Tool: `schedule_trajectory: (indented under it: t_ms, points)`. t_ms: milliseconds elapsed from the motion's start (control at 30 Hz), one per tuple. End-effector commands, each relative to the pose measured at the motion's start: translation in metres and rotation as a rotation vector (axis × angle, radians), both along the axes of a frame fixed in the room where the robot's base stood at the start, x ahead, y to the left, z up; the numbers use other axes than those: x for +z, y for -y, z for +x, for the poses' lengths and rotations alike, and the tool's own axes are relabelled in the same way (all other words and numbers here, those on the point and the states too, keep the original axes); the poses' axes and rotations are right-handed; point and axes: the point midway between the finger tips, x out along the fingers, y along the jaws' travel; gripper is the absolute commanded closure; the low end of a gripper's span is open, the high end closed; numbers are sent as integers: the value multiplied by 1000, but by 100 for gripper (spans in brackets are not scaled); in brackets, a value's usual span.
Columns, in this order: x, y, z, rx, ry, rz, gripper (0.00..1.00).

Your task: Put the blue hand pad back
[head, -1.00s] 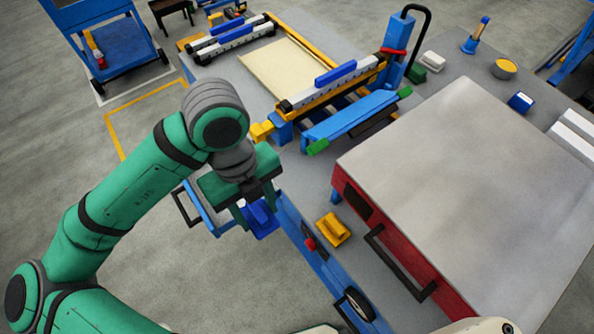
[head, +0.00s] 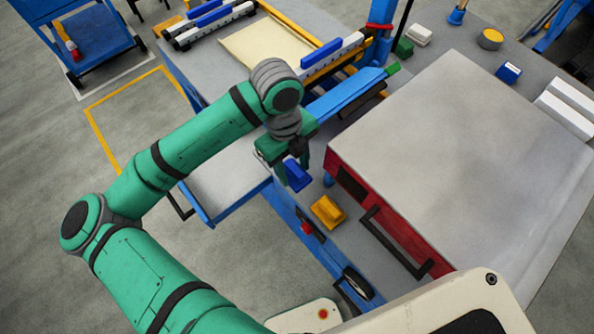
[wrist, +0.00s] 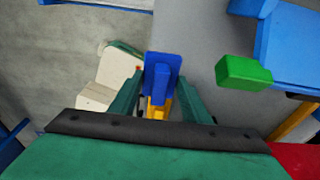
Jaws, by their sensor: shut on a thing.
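The blue hand pad (head: 297,176) is held between the fingers of my gripper (head: 284,162), over the workbench's front edge in the head view. In the wrist view the blue pad (wrist: 162,72) lies between the two green fingers of my gripper (wrist: 158,95). Whether its base touches the bench cannot be told. A yellow hand pad (head: 327,212) sits on the bench just in front and to the right of it. The yellow pad shows partly behind the blue one in the wrist view (wrist: 156,110).
A red press with a grey top (head: 460,150) and black handle fills the bench's right side. A red button (head: 306,228) is on the blue front rail. A grey tray with blue edges (head: 225,185) juts out left. A green-ended blue bar (head: 345,92) stands behind.

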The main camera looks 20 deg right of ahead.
Motion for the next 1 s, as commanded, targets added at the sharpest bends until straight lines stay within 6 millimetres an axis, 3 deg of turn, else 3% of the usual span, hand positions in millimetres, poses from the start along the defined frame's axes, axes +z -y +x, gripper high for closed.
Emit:
schedule_trajectory:
  t_ms: [267, 500, 900, 933, 1000]
  points:
    - [-15, 11, 5, 0, 0, 1, 85]
    - [-45, 11, 5, 1, -1, 1, 85]
    - [-49, 11, 5, 0, 0, 0, 85]
    - [-49, 11, 5, 0, 1, 0, 55]
    - [-49, 11, 5, 0, 1, 0, 38]
